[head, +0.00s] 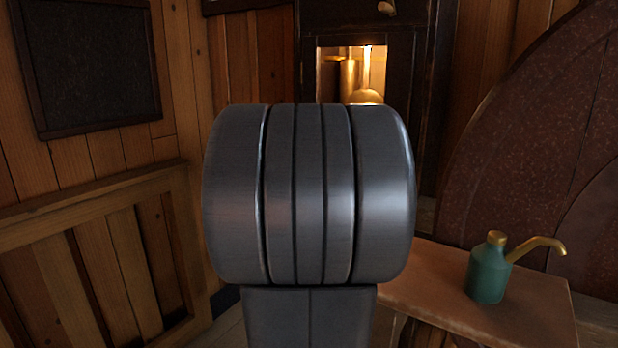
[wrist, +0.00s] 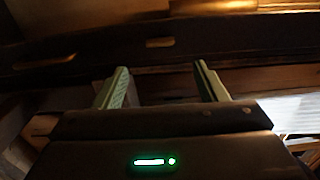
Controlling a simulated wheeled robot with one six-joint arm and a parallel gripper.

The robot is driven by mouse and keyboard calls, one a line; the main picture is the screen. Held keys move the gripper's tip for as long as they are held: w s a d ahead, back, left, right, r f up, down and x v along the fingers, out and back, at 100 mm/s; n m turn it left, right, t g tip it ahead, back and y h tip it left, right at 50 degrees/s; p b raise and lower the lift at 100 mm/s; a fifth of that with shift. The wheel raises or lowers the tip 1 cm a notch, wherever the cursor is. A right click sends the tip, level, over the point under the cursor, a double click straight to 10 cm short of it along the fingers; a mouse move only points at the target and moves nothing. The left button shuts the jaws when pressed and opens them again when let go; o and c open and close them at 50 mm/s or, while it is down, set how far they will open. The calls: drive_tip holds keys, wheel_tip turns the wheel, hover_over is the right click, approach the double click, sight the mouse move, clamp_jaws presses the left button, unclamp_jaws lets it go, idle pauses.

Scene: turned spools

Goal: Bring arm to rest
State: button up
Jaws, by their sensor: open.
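My gripper (wrist: 160,88) shows in the wrist view with its two pale green fingers spread apart. It is open, and nothing shows between the fingers. Beyond the fingertips is a dark wooden edge or beam (wrist: 100,60), dim and hard to make out. In the head view a large grey metal part of my own arm fills the middle, and my gripper is not visible there.
A teal can with a brass spout (head: 489,272) stands on a small wooden table (head: 440,290) at the right. A lit niche in a dark cabinet (head: 430,80) holds brass-coloured things. A slatted wooden railing (head: 100,195) stands at the left.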

drive_tip(key=w+d+n+p, duration=0.6)
drive_tip(key=w+n+p, duration=0.3)
drive_tip(key=n, duration=0.9)
drive_tip(key=p, duration=0.3)
idle(0.3)
idle(0.4)
